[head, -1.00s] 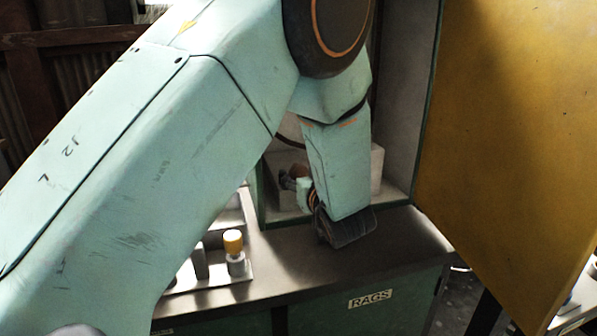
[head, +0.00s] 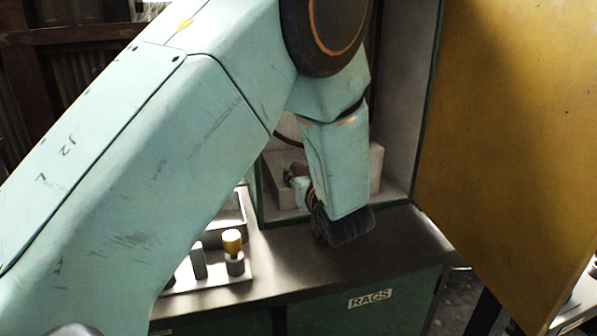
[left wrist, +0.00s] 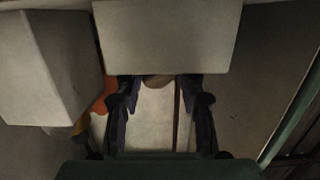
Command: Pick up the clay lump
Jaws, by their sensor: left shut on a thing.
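The clay lump (head: 299,169) is a small brown mass inside the open cabinet in the head view, partly hidden by my left gripper and wrist. My left gripper (head: 289,176) reaches into the cabinet from the front, its dark fingers at the lump. In the left wrist view the brown lump (left wrist: 157,81) shows between the tips of my left gripper (left wrist: 158,85), its far side hidden by a pale block. The gripper is shut on the lump. I cannot tell whether the lump is clear of the surface under it. My right gripper is not in view.
A pale block (head: 376,168) stands in the cabinet just behind the gripper. The counter front right of the wrist is bare.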

